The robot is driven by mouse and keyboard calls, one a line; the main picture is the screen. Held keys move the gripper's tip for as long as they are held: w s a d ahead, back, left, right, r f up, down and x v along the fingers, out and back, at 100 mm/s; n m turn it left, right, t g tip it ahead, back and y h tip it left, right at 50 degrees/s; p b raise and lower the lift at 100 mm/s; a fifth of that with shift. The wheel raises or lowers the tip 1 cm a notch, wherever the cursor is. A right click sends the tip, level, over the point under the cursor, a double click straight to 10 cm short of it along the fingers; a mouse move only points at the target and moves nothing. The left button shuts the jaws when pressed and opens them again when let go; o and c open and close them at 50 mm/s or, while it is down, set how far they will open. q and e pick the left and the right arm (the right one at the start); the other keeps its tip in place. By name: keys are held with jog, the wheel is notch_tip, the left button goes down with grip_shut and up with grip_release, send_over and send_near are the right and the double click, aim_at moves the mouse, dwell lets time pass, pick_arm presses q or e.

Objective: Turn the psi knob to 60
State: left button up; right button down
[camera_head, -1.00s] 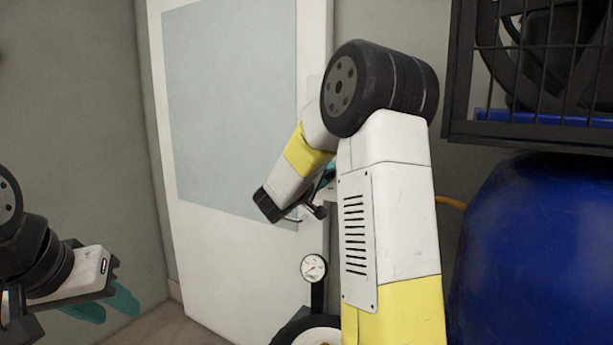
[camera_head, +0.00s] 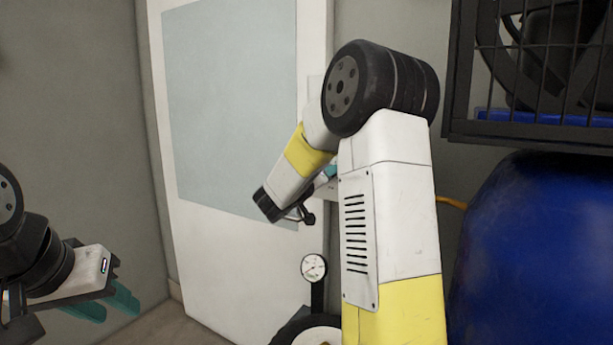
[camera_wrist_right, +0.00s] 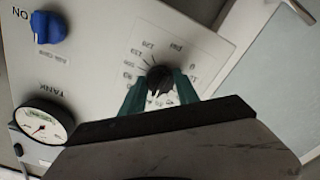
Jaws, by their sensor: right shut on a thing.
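In the right wrist view a black psi knob (camera_wrist_right: 159,79) sits on a pale panel, with a scale of numbers printed around it. The teal fingers of my right gripper (camera_wrist_right: 160,92) are on either side of the knob and shut on it. The knob's exact setting is too small to read. In the head view my right arm hides the knob and most of that gripper. My left gripper (camera_head: 112,306) is at the lower left, away from the panel, with its teal fingers apart and nothing between them.
The panel (camera_wrist_right: 100,60) also carries a blue knob (camera_wrist_right: 48,27) and a round tank gauge (camera_wrist_right: 42,122). In the head view a small gauge (camera_head: 314,267) stands left of my right arm. A blue tank (camera_head: 540,260) and black cage shelf (camera_head: 455,100) are at right; a white door (camera_head: 235,255) is behind.

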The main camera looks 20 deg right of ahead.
jog(key=shift+f, duration=0.15)
jog(key=c, duration=0.9)
grip_release()
jog(key=v, duration=0.7)
jog(key=shift+s+a, duration=0.25)
jog(key=shift+a, duration=0.05)
